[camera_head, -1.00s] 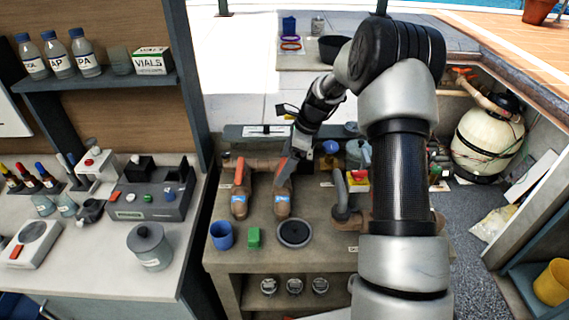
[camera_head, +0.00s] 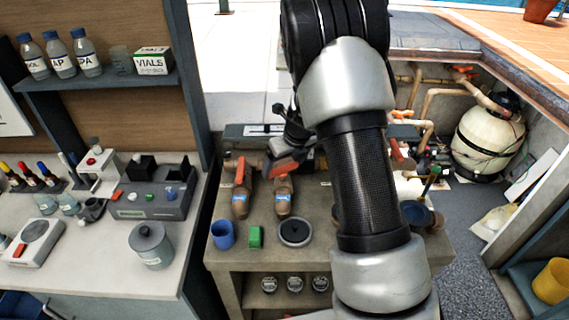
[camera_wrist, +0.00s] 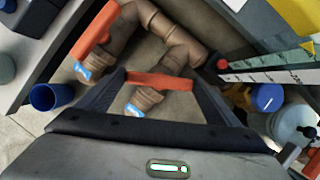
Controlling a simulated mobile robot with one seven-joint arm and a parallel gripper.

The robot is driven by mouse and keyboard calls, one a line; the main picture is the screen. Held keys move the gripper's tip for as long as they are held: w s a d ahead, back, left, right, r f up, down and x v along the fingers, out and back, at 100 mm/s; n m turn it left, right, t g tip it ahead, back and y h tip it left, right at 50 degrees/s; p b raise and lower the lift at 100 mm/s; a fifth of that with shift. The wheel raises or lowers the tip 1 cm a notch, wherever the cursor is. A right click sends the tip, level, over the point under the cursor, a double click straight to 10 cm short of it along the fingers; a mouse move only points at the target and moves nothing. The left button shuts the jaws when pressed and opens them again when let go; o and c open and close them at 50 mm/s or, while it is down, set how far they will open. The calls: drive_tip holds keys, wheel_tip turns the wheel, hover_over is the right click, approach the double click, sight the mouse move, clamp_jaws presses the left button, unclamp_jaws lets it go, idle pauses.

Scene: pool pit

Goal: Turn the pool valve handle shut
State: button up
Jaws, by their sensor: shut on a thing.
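Two brown pipe valves with blue labels stand side by side on the bench. The left valve (camera_head: 240,200) has an orange handle (camera_head: 239,170) lying along its pipe; this handle also shows in the wrist view (camera_wrist: 96,30). The right valve (camera_head: 283,200) has an orange handle (camera_wrist: 165,83) lying crosswise to its pipe in the wrist view. My gripper (camera_wrist: 158,82) is shut on this right handle, with one finger at each end of it. In the head view my gripper (camera_head: 287,164) is over the right valve and partly hides its handle.
A blue cup (camera_head: 222,236), a green block (camera_head: 255,237) and a round dark-topped item (camera_head: 295,232) stand in front of the valves. In the wrist view a marked strip (camera_wrist: 270,68) and a blue-capped bottle (camera_wrist: 267,97) lie close on the right.

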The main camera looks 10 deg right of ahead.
drive_tip(key=m+h, duration=0.1)
drive_tip(key=m, duration=0.2)
drive_tip(key=m+h, duration=0.1)
drive_tip(key=m, duration=0.2)
drive_tip(key=shift+a, duration=0.2)
drive_tip(key=shift+h, duration=0.3)
drive_tip(key=o, duration=0.8)
drive_tip(key=shift+c, duration=0.2)
drive_tip(key=v, duration=1.7)
drive_tip(key=shift+s+r, duration=0.2)
drive_tip(key=shift+s, duration=0.05)
